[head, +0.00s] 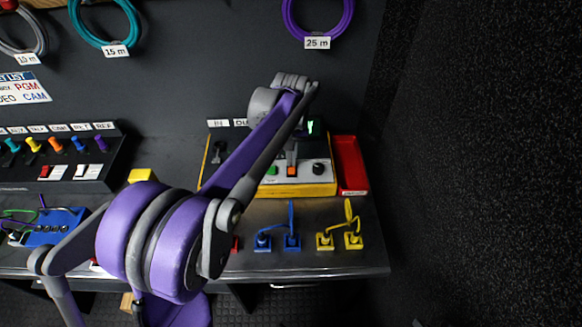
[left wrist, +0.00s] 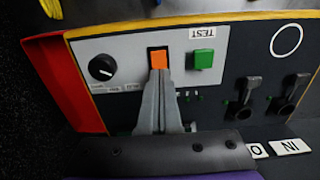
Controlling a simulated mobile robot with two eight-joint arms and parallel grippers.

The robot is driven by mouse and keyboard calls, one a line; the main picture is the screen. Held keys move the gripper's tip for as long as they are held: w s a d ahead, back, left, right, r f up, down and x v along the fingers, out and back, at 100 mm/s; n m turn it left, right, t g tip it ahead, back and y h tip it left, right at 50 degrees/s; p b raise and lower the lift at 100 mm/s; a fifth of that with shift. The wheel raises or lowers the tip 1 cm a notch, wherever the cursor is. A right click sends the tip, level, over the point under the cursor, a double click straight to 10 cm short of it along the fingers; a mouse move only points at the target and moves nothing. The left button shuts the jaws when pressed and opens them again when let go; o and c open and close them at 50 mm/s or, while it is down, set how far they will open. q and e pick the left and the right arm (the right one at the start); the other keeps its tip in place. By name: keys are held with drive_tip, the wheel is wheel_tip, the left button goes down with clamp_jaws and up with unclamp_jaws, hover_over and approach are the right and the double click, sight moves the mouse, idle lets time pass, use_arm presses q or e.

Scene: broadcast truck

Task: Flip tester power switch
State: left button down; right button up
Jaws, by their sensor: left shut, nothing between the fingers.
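The tester (head: 325,188) is a yellow-edged box with a grey panel on the bench, partly hidden by my left arm in the head view. Its orange power switch (head: 292,170) sits between a green button and a black knob (head: 318,168). In the left wrist view the orange switch (left wrist: 158,60) sits in a black frame, beside the green TEST button (left wrist: 203,60) and the knob (left wrist: 102,68). My left gripper (left wrist: 157,76) is shut and empty, its tips at the switch's near edge. I cannot tell whether they touch it. My right gripper is in neither view.
A red tray (head: 349,165) stands against the tester's right side. Blue connectors (head: 278,241) and yellow connectors (head: 340,240) stand on the bench in front. A black switch panel (head: 75,165) is to the left. Coiled cables hang on the wall behind.

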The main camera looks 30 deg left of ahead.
use_arm(q)
drive_tip(key=shift+r+p, duration=2.2)
drive_tip(key=shift+r, duration=1.25)
drive_tip(key=shift+s, duration=0.1)
drive_tip(key=s+d+f+m+t, duration=0.1)
drive_tip(key=s+d+m, duration=0.1)
drive_tip(key=s, duration=0.5)
drive_tip(key=s+d+f+m+t+p, duration=0.1)
drive_tip(key=s+d+f+m+t, duration=0.1)
drive_tip(key=s+d, duration=0.3)
drive_tip(key=s+d+f+m+t, duration=0.1)
drive_tip(key=s+d+m+t, duration=0.1)
drive_tip(key=s, duration=0.7)
drive_tip(key=shift+d+f+p, duration=0.3)
drive_tip(key=shift+d+f, duration=0.05)
drive_tip(key=shift+d, duration=0.3)
